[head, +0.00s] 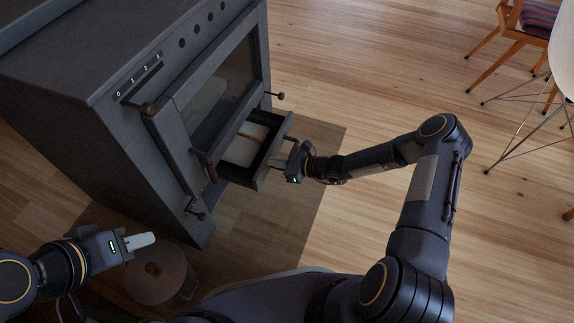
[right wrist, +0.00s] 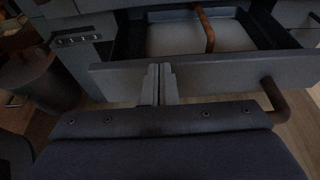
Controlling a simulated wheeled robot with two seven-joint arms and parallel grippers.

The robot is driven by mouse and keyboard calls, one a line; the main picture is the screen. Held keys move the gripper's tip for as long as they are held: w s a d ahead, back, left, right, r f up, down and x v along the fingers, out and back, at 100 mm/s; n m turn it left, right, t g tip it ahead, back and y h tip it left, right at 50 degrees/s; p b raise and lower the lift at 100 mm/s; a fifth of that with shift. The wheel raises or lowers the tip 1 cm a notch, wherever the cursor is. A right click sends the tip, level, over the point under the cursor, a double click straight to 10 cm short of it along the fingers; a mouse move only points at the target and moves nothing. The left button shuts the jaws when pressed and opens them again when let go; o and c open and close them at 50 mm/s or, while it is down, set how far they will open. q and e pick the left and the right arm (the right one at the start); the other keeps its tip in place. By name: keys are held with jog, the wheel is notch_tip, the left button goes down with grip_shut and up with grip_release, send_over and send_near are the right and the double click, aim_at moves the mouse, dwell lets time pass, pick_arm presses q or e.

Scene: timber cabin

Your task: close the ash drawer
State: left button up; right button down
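The ash drawer (head: 275,157) sticks out of the dark stove, open, with a pale pan (head: 246,146) and a copper-brown bar inside it. The right wrist view shows its grey front panel (right wrist: 225,74) and a brown bent handle (right wrist: 275,95) at the right. My right gripper (head: 283,163) is at the drawer's front. Its fingers (right wrist: 160,72) are together with nothing between them, tips against or very close to the panel, left of the handle. My left gripper (head: 142,241) is off to the lower left, away from the drawer, its pale fingers seemingly together.
The stove (head: 130,110) has brown-knobbed handles and a glass door above the drawer. A round lidded bin (head: 160,274) stands on the floor near my left gripper. Chairs (head: 520,40) stand far right. The wooden floor between them and the drawer is clear.

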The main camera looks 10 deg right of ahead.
jog(key=w+a, duration=0.2)
jog(key=a, duration=0.1)
jog(key=w+a+b, duration=0.1)
jog(key=w+a, duration=0.1)
jog(key=a, duration=0.2)
jog(key=w+a, duration=0.3)
jog(key=shift+a, duration=0.2)
jog(key=shift+d, duration=0.1)
